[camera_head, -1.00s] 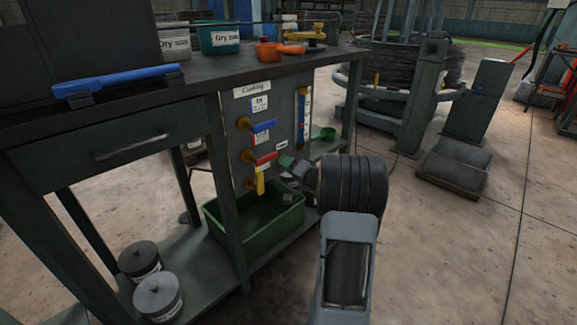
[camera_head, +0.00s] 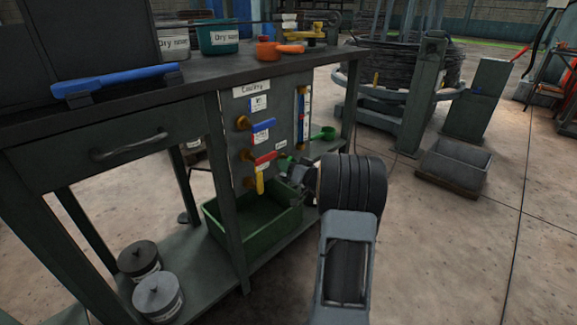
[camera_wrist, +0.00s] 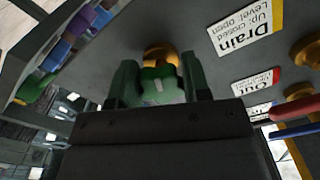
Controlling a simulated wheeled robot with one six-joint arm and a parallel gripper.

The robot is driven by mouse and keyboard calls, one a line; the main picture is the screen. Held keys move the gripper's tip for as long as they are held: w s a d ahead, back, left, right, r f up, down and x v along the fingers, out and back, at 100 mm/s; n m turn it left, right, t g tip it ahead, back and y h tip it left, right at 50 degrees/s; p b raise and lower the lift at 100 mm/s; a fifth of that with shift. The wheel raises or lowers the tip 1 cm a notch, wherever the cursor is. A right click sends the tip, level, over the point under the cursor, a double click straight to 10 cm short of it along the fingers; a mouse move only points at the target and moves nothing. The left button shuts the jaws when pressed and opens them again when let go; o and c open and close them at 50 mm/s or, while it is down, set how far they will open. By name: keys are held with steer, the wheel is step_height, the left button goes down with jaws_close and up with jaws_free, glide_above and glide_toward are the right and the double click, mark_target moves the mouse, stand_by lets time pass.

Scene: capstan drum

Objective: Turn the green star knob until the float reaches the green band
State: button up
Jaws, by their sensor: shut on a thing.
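The green star knob (camera_wrist: 160,88) sits on a brass fitting (camera_wrist: 161,55) in the wrist view. My gripper (camera_wrist: 158,82) is shut on the knob, one dark green finger on each side. In the head view my gripper (camera_head: 286,166) is at the lower right of the cooling panel, where the knob is mostly hidden. The upright level gauge (camera_head: 303,118) on the panel's right edge shows blue along its length. It is also at the left of the wrist view (camera_wrist: 72,42). I cannot make out the float or the green band.
Blue (camera_head: 262,125), red (camera_head: 265,158) and yellow (camera_head: 260,181) handled valves stick out left of my gripper. A green bin (camera_head: 262,240) stands below. A green cup (camera_head: 327,133) is on a shelf behind. The bench leg (camera_head: 228,190) is at left.

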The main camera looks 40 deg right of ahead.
stand_by(0.3)
steer(key=o, duration=0.9)
steer(key=shift+s, duration=0.1)
steer(key=s+p, duration=0.1)
steer(key=s, duration=0.3)
steer(key=s+d+p, duration=0.1)
steer(key=s, duration=0.4)
steer(key=s+d+p, duration=0.1)
steer(key=s, duration=0.3)
steer(key=shift+s+d, duration=0.25)
